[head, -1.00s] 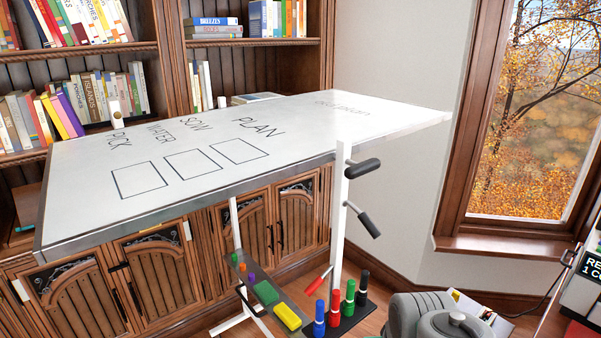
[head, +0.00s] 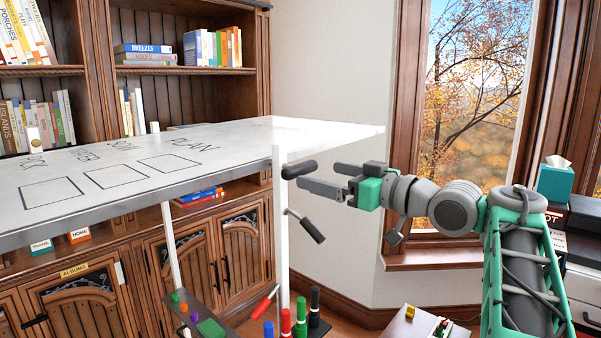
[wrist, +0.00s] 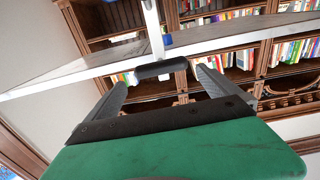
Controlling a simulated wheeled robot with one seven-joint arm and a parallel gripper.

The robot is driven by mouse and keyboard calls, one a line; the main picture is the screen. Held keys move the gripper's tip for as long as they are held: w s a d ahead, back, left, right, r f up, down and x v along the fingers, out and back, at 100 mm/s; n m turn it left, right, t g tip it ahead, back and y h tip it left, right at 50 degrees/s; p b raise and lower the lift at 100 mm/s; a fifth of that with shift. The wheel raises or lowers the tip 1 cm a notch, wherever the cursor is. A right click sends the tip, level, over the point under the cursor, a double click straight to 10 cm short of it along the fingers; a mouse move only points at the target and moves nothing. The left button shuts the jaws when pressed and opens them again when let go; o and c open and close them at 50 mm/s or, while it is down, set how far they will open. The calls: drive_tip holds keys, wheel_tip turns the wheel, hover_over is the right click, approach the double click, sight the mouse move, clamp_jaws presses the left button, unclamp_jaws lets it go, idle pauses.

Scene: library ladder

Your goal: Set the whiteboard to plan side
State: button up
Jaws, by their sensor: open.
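The whiteboard (head: 120,172) lies tilted nearly flat on its white stand, its upper face showing the word PLAN, other words and several drawn boxes. It shows edge-on in the wrist view (wrist: 215,42). A black upper handle (head: 299,170) sticks out from the stand post (head: 281,230) just under the board's right part. A second black handle (head: 306,227) hangs lower on the post, slanting down. My gripper (head: 318,176) is open just right of the upper handle. In the wrist view the upper handle (wrist: 161,69) appears ahead, between the two open fingers (wrist: 165,88).
A marker tray (head: 205,318) with several markers (head: 301,315) sits low on the stand. Bookshelves (head: 185,85) stand behind the board. A window (head: 470,110) is at the right, and a tissue box (head: 555,182) stands on furniture at the right edge.

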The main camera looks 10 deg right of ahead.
sight(305, 172)
drive_tip(key=p+x, duration=0.1)
drive_tip(key=x, duration=0.6)
drive_tip(key=shift+w+a, duration=0.15)
drive_tip(key=shift+a, duration=0.1)
drive_tip(key=shift+c, duration=0.4)
drive_tip(key=shift+f, duration=0.1)
drive_tip(key=c, duration=1.6)
drive_tip(key=shift+c, duration=0.2)
